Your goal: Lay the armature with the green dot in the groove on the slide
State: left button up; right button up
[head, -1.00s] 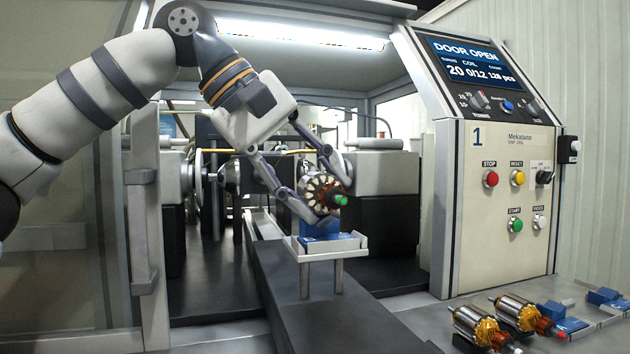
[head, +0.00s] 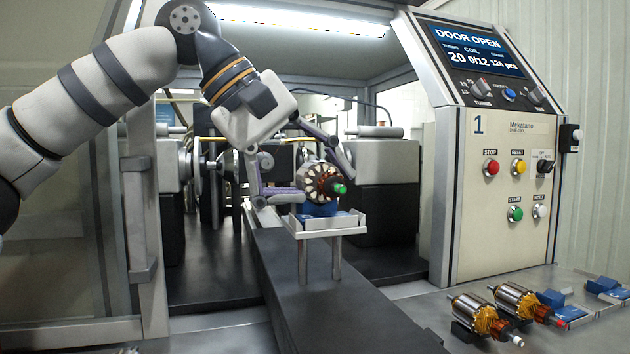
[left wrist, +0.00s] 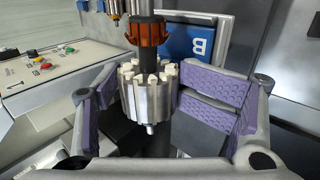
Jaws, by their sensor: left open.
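The armature with the green dot (head: 322,183) lies level at the blue grooved block (head: 320,209) on the slide's white tray (head: 330,228). Its green end (head: 340,189) faces me. Its underside is partly hidden, so I cannot tell how deep it sits in the groove. My left gripper (head: 318,180) is open, with one finger on each side of the armature. My right gripper is out of view.
Two more armatures (head: 474,314) (head: 520,299) lie at the front right beside blue blocks (head: 604,285). The control panel (head: 500,170) stands to the right and reads DOOR OPEN. The winding machine's chucks and housings are behind the slide. The dark rail (head: 330,300) in front is clear.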

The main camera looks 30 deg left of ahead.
pick_arm(q)
jog(key=shift+s+r, duration=0.15)
jog(key=shift+r, duration=0.15)
jog(key=v, duration=0.7)
jog(key=shift+s+a+r, duration=0.25)
jog(key=shift+s, duration=0.05)
dwell(0.4)
